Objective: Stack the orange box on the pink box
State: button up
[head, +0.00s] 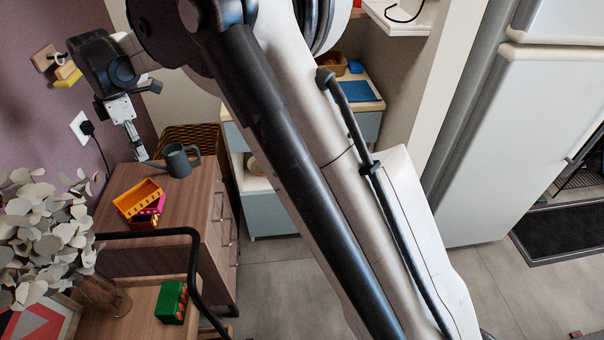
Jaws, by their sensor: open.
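The orange box (138,198) is an open, compartmented box on the wooden cabinet at the left. It lies over the pink box (151,217), turned askew, and appears to rest on it. The pink box shows only at its lower and right sides; the rest is hidden under the orange box. My gripper (142,158) hangs from my arm at the upper left, beyond the boxes in the picture. It is open, with nothing seen between its fingers, and apart from both boxes.
A dark grey watering can (178,161) stands close to my gripper on the cabinet top (188,208). A leafy plant (45,235) and a green box (172,301) are on the nearer surface. A wall plug (85,128) is behind. My arm hides the middle.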

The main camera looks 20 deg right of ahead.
jog(key=s+d+r+m+t, duration=0.2)
jog(key=s+d+r+m, duration=0.4)
jog(key=d, duration=0.5)
jog(key=s+d+r+m+t, duration=0.1)
jog(key=s+d+r+m, duration=0.45)
jog(key=d, duration=0.65)
jog(key=s+d+f+m+t, duration=0.1)
jog(key=s+d+m, duration=0.4)
jog(key=s, duration=0.6)
jog(key=s+d+f+m+t, duration=0.2)
jog(key=s+d+f+m, duration=0.2)
jog(key=s+d, duration=0.5)
jog(key=shift+s+f+m+t, duration=0.15)
jog(key=shift+s+m+t, duration=0.2)
jog(key=shift+s, duration=0.75)
